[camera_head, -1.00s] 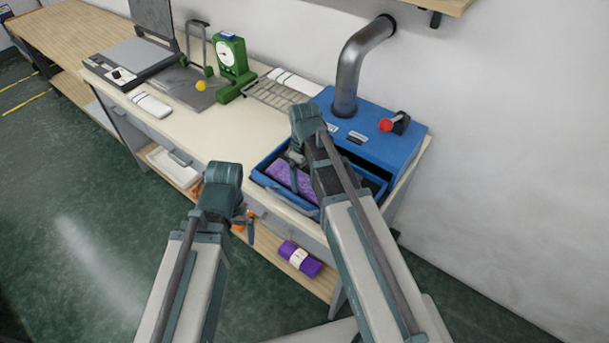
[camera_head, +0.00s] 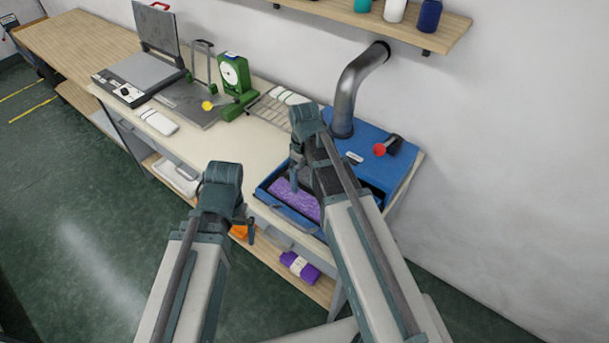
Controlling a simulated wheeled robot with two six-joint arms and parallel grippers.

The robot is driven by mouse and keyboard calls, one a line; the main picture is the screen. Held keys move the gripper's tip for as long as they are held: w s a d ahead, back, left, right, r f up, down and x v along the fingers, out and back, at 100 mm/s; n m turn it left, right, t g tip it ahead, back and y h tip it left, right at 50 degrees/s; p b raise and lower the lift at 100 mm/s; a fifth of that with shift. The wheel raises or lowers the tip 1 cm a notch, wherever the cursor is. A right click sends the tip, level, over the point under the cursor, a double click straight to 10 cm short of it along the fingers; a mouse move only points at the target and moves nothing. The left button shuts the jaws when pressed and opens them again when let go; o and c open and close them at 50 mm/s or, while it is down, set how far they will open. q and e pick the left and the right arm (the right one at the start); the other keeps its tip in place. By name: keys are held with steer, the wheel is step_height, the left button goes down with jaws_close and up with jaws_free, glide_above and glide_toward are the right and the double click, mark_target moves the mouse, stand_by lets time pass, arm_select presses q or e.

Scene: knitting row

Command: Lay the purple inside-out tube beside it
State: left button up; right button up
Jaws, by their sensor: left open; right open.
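A purple textured fabric piece (camera_head: 293,200) lies in the open front drawer (camera_head: 272,205) of the blue machine (camera_head: 380,150). My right arm covers part of the drawer. My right gripper (camera_head: 294,175) is over the drawer's back left part, open, with nothing seen in it. My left gripper (camera_head: 246,228) is open and empty, in front of the table's edge, left of the drawer. A purple roll with a white band (camera_head: 300,266) lies on the lower shelf under the table. I cannot tell which purple piece is inside out.
A green dial device (camera_head: 236,85), a wire rack (camera_head: 270,108), a flat press with its lid up (camera_head: 140,80) and a white folded piece (camera_head: 158,121) stand along the table (camera_head: 235,140). A metal pipe (camera_head: 352,85) rises from the blue machine. A wall shelf (camera_head: 330,12) hangs above.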

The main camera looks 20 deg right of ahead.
mark_target(305, 201)
arm_select(q)
step_height(305, 201, up, 4)
steer(key=p, duration=0.2)
steer(key=shift+f+p, duration=0.1)
steer(key=shift+p, duration=0.2)
arm_select(e)
step_height(305, 201, up, 4)
steer(key=shift+f, duration=0.1)
arm_select(q)
steer(key=shift+f, duration=0.1)
arm_select(e)
steer(key=shift+f, duration=0.15)
step_height(305, 201, down, 13)
steer(key=b, duration=1.3)
arm_select(q)
step_height(305, 201, down, 13)
arm_select(e)
steer(key=shift+r, duration=0.2)
arm_select(q)
steer(key=shift+r, duration=0.35)
arm_select(e)
steer(key=shift+r, duration=0.15)
